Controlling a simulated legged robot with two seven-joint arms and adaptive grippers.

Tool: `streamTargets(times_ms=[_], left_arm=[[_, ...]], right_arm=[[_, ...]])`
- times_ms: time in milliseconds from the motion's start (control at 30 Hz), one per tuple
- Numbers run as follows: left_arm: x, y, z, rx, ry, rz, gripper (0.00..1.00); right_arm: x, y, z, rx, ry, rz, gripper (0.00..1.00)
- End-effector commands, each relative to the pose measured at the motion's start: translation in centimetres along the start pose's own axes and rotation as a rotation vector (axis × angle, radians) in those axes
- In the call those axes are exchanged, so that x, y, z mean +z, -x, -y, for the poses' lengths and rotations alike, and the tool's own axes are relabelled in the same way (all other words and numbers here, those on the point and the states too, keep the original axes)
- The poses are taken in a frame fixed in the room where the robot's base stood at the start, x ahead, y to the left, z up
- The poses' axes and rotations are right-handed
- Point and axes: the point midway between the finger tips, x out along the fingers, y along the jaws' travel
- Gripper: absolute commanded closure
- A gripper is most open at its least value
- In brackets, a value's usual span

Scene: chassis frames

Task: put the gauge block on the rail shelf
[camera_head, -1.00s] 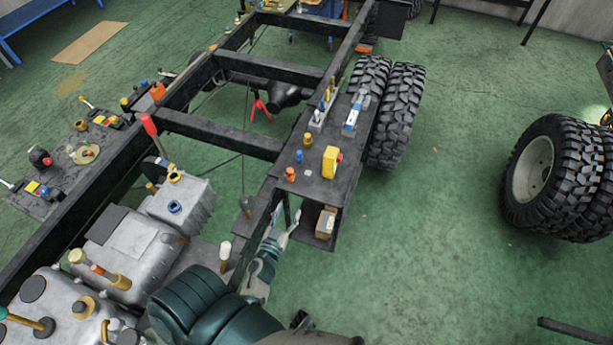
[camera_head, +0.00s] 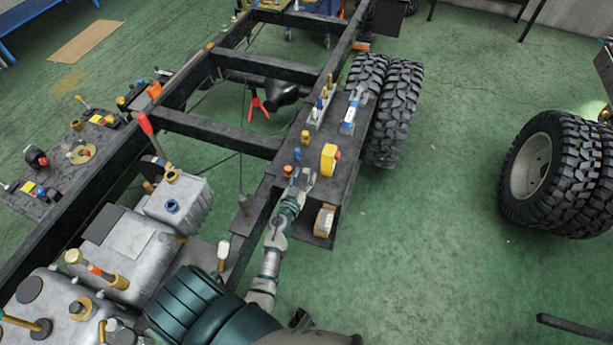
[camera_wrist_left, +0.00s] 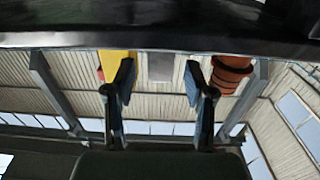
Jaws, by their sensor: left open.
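The rail shelf (camera_head: 328,190) is a dark plate along the right-hand frame rail. I cannot tell for sure which item is the gauge block. A yellow block with a red part (camera_head: 329,160) stands on the shelf, right of an orange knob (camera_head: 288,171). My left gripper (camera_head: 304,175) is open, at the near part of the shelf between these two. In the left wrist view its fingers (camera_wrist_left: 160,100) are apart with nothing gripped. A yellow thing (camera_wrist_left: 116,66), a grey rectangle (camera_wrist_left: 161,66) and an orange ribbed thing (camera_wrist_left: 230,74) show beyond them. My right gripper is not in view.
Farther along stand a blue knob (camera_head: 298,154), a rack with small tools (camera_head: 318,115) and a blue-white item (camera_head: 351,113). Big tyres (camera_head: 398,115) stand right of the shelf.

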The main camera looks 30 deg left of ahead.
Motion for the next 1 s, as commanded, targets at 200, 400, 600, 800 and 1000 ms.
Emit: streamTargets(times_ms=[200,400,600,800,1000], left_arm=[[0.1,-2.1,0.1,0.000,0.000,0.001,0.46],[0.0,-2.1,0.1,0.000,0.000,0.000,0.46],[0.0,-2.1,0.0,0.000,0.000,0.001,0.96],[0.0,-2.0,0.0,0.000,0.000,0.000,1.00],[-0.1,-2.0,0.0,0.000,0.000,0.000,1.00]], right_arm=[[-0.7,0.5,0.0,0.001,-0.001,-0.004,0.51],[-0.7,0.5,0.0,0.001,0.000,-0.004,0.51],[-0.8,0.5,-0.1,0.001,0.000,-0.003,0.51],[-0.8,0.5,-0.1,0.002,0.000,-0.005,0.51],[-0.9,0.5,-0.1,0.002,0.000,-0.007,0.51]])
